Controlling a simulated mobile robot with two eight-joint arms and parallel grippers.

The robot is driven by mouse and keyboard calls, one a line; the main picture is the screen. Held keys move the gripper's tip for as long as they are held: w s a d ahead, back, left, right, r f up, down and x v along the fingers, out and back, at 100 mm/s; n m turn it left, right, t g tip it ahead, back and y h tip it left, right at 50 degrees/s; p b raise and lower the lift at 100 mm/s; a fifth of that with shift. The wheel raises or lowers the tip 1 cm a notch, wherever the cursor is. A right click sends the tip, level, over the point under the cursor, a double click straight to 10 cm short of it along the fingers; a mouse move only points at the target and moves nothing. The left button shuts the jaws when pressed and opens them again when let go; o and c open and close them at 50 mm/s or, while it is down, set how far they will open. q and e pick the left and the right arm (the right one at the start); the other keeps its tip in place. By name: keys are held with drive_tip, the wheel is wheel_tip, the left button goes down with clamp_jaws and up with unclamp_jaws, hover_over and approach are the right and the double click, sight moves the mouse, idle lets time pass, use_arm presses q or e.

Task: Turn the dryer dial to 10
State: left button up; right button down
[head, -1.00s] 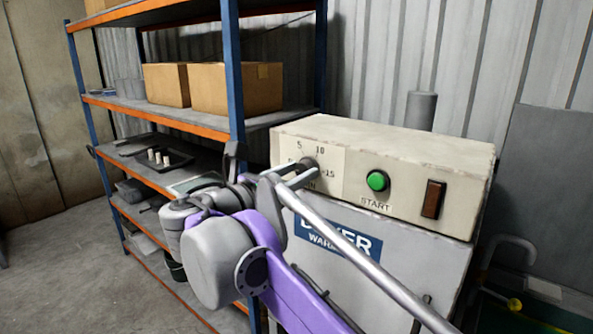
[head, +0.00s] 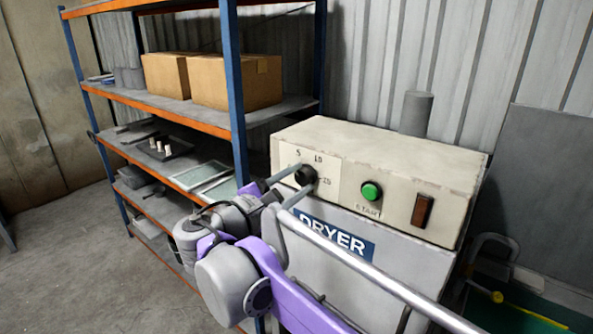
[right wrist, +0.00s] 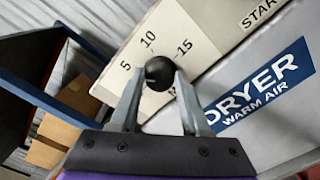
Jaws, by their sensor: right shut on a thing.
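The dryer dial (head: 307,174) is a round black knob on a cream plate on the front of the dryer's control box. It also shows in the right wrist view (right wrist: 159,73), with the printed numbers 5, 10 and 15 around its upper side. My right gripper (head: 303,178) is shut on the dial, one finger on each side; in the right wrist view the gripper (right wrist: 160,82) has the knob between its fingertips. No pointer mark can be made out on the knob, so its setting cannot be read. My left gripper is not in view.
The green START button (head: 371,191) and a brown rocker switch (head: 422,210) sit right of the dial. A blue DRYER label (head: 335,237) is below. A metal shelf (head: 240,95) with cardboard boxes (head: 235,82) stands close on the left. A grey floor (head: 75,260) lies open at lower left.

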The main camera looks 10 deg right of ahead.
drive_tip(key=m+p, duration=0.3)
drive_tip(key=m, duration=0.2)
drive_tip(key=shift+r+m, duration=0.15)
drive_tip(key=shift+m, duration=0.15)
drive_tip(key=shift+m+p, duration=0.45)
drive_tip(key=shift+m, duration=0.45)
drive_tip(key=shift+f+m, duration=0.2)
drive_tip(key=shift+m, duration=1)
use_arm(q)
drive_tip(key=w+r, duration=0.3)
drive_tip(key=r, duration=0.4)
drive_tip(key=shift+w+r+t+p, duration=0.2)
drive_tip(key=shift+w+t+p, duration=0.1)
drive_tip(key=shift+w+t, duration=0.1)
use_arm(e)
drive_tip(key=shift+f+m, duration=0.15)
drive_tip(key=shift+m, duration=1.45)
drive_tip(key=shift+c, duration=2)
unclamp_jaws()
drive_tip(key=shift+s+a, duration=0.1)
